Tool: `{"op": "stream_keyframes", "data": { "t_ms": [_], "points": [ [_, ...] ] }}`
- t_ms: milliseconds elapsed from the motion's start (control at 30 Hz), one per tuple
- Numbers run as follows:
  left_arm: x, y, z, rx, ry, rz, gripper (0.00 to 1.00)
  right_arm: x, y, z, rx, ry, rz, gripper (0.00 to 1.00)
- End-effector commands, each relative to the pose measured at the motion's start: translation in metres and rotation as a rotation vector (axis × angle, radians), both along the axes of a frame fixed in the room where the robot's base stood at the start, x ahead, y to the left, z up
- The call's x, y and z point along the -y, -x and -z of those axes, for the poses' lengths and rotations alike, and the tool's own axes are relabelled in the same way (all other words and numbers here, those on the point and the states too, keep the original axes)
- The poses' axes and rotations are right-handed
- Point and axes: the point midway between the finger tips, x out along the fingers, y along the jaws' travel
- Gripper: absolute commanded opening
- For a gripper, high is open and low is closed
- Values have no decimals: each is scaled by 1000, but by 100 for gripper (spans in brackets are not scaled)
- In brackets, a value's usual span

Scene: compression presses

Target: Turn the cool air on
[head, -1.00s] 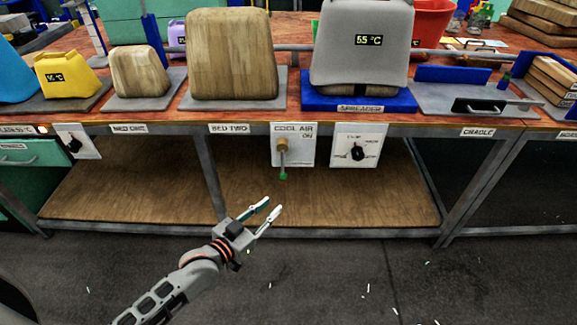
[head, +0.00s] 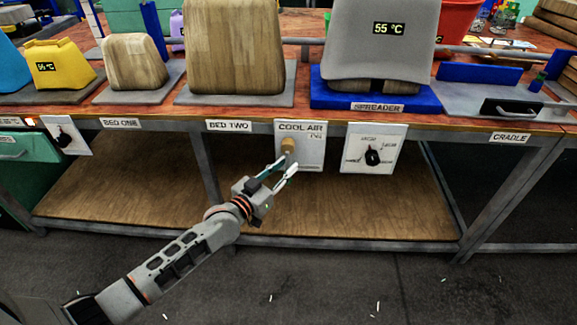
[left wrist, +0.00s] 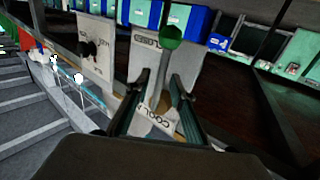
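The white cool air plate (head: 312,150) is mounted on the bench's front rail, with a brass valve body (head: 288,145). Its lever hangs down and is mostly hidden by my gripper in the head view. In the left wrist view the lever's green knob (left wrist: 171,37) and shaft show in front of the plate (left wrist: 143,56). My left gripper (head: 291,165) is just below the valve. Its fingers (left wrist: 163,88) are open, one on each side of the lever, with visible gaps. My right gripper is not in view.
A white plate with a black dial (head: 373,157) is just right of the cool air plate. Another dial plate (head: 67,137) is at the left. The blue spreader base (head: 335,95) with a grey block stands on the bench above. A wooden lower shelf (head: 350,205) lies below.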

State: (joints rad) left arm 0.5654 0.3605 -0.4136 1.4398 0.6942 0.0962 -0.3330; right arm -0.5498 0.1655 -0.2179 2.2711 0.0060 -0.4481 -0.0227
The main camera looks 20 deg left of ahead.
Motion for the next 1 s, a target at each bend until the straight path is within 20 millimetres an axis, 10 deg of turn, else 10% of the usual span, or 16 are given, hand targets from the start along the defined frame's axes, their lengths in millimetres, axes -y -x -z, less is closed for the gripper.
{"op": "stream_keyframes", "data": {
  "t_ms": [467,567,1000],
  "points": [
    [4,-13,0,0,0,0,23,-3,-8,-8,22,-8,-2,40],
    [4,-13,0,0,0,0,0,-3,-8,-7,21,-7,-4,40],
    [-1,-12,4,3,22,0,0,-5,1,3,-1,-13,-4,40]
  ]
}}
